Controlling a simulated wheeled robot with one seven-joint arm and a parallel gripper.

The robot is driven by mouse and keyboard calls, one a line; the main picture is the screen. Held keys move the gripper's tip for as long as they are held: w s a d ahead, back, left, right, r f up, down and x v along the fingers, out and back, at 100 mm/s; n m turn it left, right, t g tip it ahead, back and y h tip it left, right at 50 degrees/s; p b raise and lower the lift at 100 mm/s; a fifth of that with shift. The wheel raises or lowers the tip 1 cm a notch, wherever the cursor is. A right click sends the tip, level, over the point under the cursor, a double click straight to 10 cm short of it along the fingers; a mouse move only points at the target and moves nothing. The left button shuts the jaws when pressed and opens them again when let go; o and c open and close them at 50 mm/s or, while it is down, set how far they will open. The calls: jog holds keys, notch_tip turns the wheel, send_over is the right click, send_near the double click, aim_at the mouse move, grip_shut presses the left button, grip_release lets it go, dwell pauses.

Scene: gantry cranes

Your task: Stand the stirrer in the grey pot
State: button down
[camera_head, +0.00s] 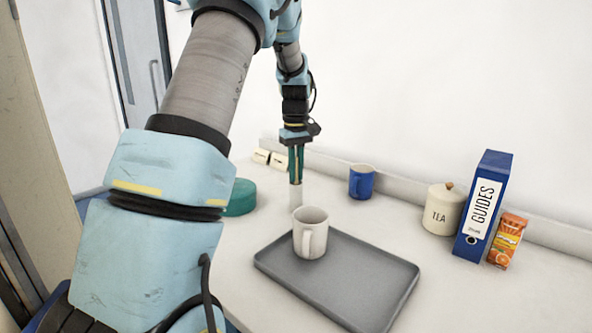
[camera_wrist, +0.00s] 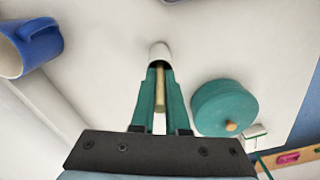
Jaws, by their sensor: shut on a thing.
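The stirrer, a thin pale wooden stick (camera_wrist: 160,90), is between the teal fingers of my gripper (camera_wrist: 160,72), which is shut on it. In the head view my gripper (camera_head: 296,178) points straight down. The pot, a small pale grey-white cylinder (camera_head: 296,196), stands on the counter directly below the fingertips. In the wrist view the pot (camera_wrist: 158,50) shows a dark open mouth, and the stirrer's lower end lines up with it. The fingertips are close to the rim. How far the stirrer's end is inside the pot is hidden.
A teal lidded tin (camera_head: 240,197) stands left of the pot. A white mug (camera_head: 311,238) on a grey tray (camera_head: 380,290) is in front. A blue mug (camera_head: 361,182), tea canister (camera_head: 440,210), blue binder (camera_head: 480,205) and orange carton (camera_head: 507,240) stand right.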

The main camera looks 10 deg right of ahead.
jog(key=c, duration=1.4)
grip_release()
jog(key=shift+f, duration=0.15)
jog(key=o, duration=0.5)
notch_tip(320, 180, up, 12)
jog(key=shift+a+b, duration=0.1)
jog(key=shift+b, duration=0.85)
jog(key=s+a+f+m, duration=0.1)
jog(key=s+a+f, duration=0.4)
jog(key=s, duration=0.2)
jog(key=s+a+f+m+t, duration=0.1)
jog(key=s+a+f+m, duration=0.1)
jog(key=s+a+f, duration=0.3)
jog(key=s+a+f+m, duration=0.2)
jog(key=s+a+f, duration=0.4)
jog(key=s, duration=0.4)
jog(key=shift+s+a+t, duration=0.25)
jog(key=shift+a+t, duration=0.05)
jog(key=shift+o, duration=0.2)
